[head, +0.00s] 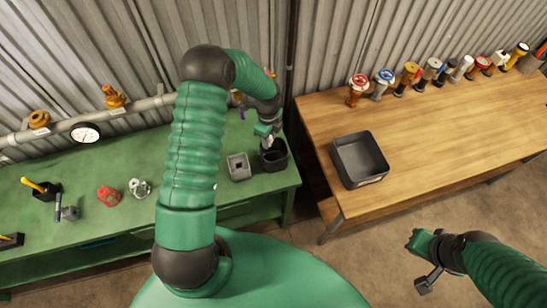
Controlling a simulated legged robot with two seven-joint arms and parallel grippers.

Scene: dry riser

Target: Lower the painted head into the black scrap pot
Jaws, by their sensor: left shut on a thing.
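The black scrap pot (281,160) stands open on the right end of the green bench. My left gripper (265,137) hangs at the pot's opening, pointing down. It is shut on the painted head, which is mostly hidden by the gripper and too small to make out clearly. I cannot tell whether the head is inside the rim or just above it. My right gripper (420,262) is out over the floor at the lower right, its fingers apart and empty.
A grey square box (238,167) sits just left of the pot. A red part (108,196) and a silver part (140,188) lie farther left. The wooden table (440,130) holds a black tray (360,160) and several valves.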

